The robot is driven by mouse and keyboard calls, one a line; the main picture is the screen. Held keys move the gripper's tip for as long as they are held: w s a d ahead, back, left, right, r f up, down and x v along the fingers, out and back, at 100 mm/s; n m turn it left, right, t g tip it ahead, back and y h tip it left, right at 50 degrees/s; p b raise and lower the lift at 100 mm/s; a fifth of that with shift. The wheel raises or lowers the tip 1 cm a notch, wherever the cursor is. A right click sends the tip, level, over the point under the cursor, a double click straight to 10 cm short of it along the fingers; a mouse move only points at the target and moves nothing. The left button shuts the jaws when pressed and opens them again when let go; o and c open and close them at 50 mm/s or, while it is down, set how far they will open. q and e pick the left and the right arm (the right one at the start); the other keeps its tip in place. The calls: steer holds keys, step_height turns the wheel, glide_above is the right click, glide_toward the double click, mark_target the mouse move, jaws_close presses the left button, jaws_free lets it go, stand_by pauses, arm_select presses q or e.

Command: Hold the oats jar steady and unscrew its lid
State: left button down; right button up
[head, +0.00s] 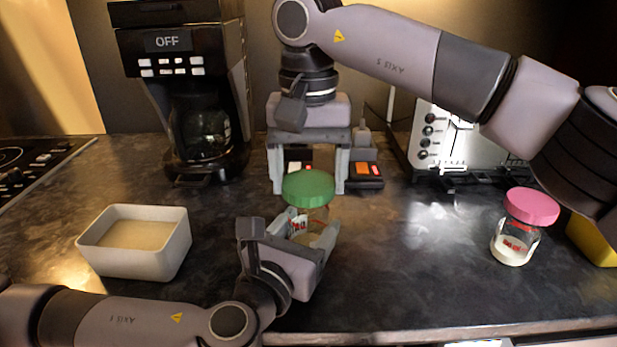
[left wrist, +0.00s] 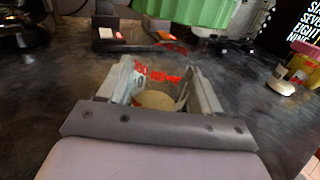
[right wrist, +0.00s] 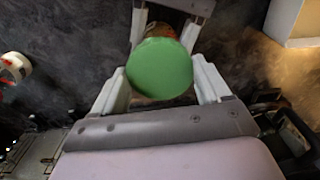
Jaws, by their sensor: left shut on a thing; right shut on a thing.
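The oats jar (head: 309,216) is a clear jar with red print, beige contents and a green lid (head: 308,187), upright at the middle of the counter. My left gripper (head: 312,231) is shut around the jar's body from the front. The left wrist view shows the jar (left wrist: 155,99) between the fingers, the green lid (left wrist: 185,11) above them. My right gripper (head: 308,172) points down from behind, shut on the green lid. The right wrist view shows the lid (right wrist: 160,68) between its fingers. The lid sits over the jar; its thread is hidden.
A jar with a pink lid (head: 531,206) stands at the right, by a yellow object (head: 592,240). A white open box (head: 160,262) is at the left. A coffee maker (head: 185,60) and a silver appliance (head: 460,145) stand behind. The counter is clear between the two jars.

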mark_target(309, 182)
steer(key=shift+r, duration=0.1)
steer(key=shift+r, duration=2)
arm_select(q)
steer(key=shift+c, duration=0.5)
jaws_free()
